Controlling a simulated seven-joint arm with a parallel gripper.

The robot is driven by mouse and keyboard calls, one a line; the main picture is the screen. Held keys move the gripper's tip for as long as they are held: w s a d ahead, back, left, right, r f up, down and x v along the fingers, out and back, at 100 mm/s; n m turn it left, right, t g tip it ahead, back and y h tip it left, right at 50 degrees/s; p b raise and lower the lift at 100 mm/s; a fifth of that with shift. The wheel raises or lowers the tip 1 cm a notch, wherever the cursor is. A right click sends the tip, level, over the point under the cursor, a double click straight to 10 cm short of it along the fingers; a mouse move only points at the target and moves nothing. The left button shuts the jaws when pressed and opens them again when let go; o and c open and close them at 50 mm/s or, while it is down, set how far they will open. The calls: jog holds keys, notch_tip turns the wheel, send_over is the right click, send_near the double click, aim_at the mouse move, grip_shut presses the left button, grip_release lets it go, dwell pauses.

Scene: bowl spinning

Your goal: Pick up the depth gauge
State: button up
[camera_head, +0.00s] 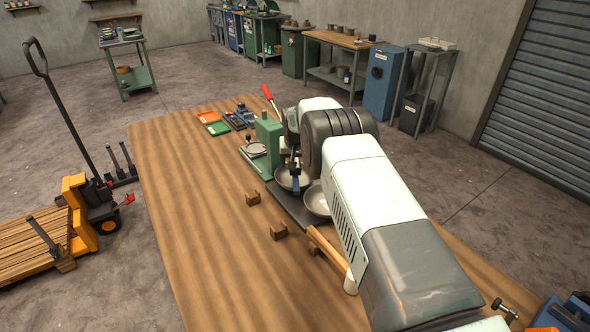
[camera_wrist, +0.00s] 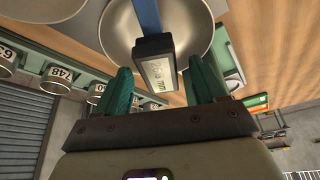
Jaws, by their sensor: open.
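The depth gauge (camera_wrist: 158,75) shows in the wrist view as a blue bar with a dark grey head and a pale labelled face. It lies in front of a shiny metal bowl (camera_wrist: 200,30); I cannot tell whether it touches it. My gripper (camera_wrist: 160,66) is open, with one green finger on each side of the gauge's head and visible gaps between. In the head view the gauge (camera_head: 295,180) is a small blue and dark upright shape at the metal bowl (camera_head: 281,179), partly hidden by my arm. My gripper is mostly hidden there.
A second bowl (camera_head: 317,201) sits beside the first on a dark base. A green machine (camera_head: 268,140) with a red-handled lever stands behind. The table's left side (camera_head: 195,190) is clear.

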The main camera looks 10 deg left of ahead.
jog(key=shift+w+f, duration=0.3)
jog(key=shift+f, duration=0.25)
grip_shut()
notch_tip(320, 180, up, 17)
notch_tip(320, 180, down, 16)
jog(key=shift+f, duration=0.15)
dwell(1.1)
